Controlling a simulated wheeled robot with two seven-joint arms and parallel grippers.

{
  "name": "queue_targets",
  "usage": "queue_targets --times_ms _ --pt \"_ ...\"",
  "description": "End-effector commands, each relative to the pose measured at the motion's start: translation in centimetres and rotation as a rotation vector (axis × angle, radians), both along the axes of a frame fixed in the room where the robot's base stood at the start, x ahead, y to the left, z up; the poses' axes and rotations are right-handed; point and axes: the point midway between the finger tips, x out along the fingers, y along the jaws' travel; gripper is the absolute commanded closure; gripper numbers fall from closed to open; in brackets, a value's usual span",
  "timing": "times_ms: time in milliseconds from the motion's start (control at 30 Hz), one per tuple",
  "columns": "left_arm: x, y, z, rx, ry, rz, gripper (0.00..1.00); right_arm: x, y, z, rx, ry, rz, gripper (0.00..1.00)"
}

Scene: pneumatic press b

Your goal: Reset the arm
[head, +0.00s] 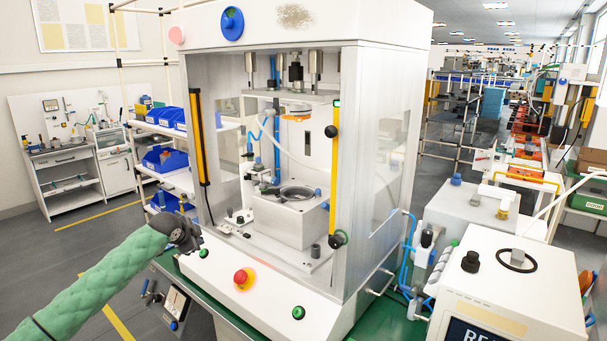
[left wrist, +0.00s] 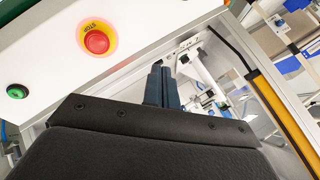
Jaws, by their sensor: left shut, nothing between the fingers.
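My left arm, in a green quilted sleeve, reaches in from the left of the head view. Its dark left gripper (head: 187,236) is at the front left corner of the pneumatic press (head: 385,75), near the left green button (head: 203,253). In the left wrist view the two fingers (left wrist: 161,86) are together and hold nothing. The red stop button (head: 242,278) on the white front panel also shows in the left wrist view (left wrist: 96,41), apart from the fingers. My right gripper is not in view.
Yellow light bars (head: 200,138) flank the open press front. Inside is a grey block with a round fixture (head: 292,214). A white device (head: 515,275) stands at the lower right. Blue bins (head: 165,159) sit on a rack at the left. Floor is free at the far left.

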Motion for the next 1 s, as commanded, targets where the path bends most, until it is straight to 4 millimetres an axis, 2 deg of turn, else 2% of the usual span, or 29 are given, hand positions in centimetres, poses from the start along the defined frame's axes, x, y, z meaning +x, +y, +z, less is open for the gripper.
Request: queue_targets --times_ms 100,233,367,467,567,767,1000 --pt "1.2 0.1 1.4 -0.065 -0.049 0.102 1.0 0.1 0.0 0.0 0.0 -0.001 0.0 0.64" --pt "1.8 0.0 1.0 -0.144 -0.087 0.21 1.0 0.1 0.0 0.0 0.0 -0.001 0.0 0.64" --pt "1.7 -0.5 -1.6 -0.227 -0.107 0.312 1.0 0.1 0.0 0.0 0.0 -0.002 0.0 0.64" --pt "1.2 -1.0 -4.4 -0.277 -0.108 0.374 1.0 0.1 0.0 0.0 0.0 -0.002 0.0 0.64" --pt "0.1 -1.7 -8.1 -0.32 -0.101 0.431 1.0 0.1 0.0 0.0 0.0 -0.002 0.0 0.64" --pt "-3.6 -3.2 -17.4 -0.373 -0.054 0.529 1.0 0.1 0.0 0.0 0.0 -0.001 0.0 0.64" --pt "-10.4 -5.0 -28.9 -0.378 0.035 0.604 1.0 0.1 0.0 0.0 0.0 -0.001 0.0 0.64"
